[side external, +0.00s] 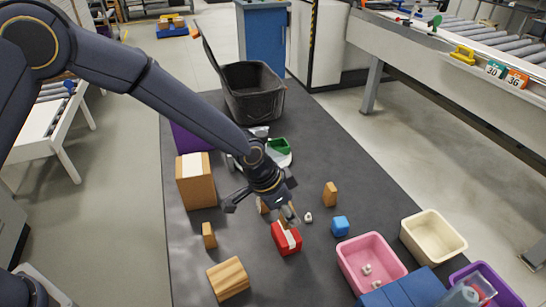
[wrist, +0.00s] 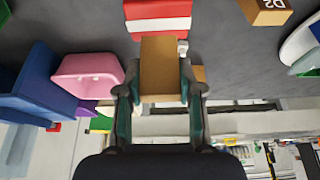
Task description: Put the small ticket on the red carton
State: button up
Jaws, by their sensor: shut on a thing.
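The red carton (side external: 280,244) with a white band across its top sits on the dark mat. In the wrist view the red carton (wrist: 158,8) is at the top, just beyond the ticket. In the side view my gripper is just above and behind the red carton, and the ticket is mostly hidden by the fingers. I cannot tell whether the ticket touches the carton.
A blue cube (side external: 341,226), a pink bin (side external: 345,262) and a cream bin (side external: 433,236) are to the right. A wooden block (side external: 228,278) lies at front left, a tan block (side external: 209,236) behind it. A tall brown carton (side external: 197,187) stands at left. A black crate (side external: 254,98) is behind.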

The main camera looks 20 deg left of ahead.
jog(key=shift+f, duration=1.45)
jog(key=shift+f, duration=0.1)
jog(key=o, duration=1)
jog(key=shift+c, duration=0.2)
